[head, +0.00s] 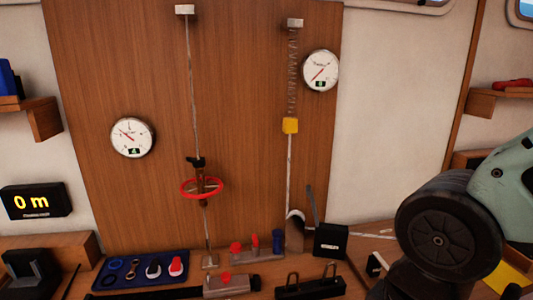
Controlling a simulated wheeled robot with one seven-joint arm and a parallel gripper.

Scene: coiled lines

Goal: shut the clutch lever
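A thin dark lever (312,205) stands up, leaning slightly left, beside a small black box (331,241) at the right foot of the wooden panel. The box has a small white label too small to read. I cannot tell for sure that this is the clutch lever. A black clamp-like piece (196,162) sits on the left vertical line, just above a red ring (202,188). My arm fills the lower right, close to the camera. My gripper is not visible.
A yellow block (290,126) hangs below a coiled spring (293,75). Two round gauges (132,138) (321,71) are on the panel (240,90). A blue tray (140,273) with small parts and red-knobbed fittings (236,248) crowd the bench. A display (35,202) reads 0 m.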

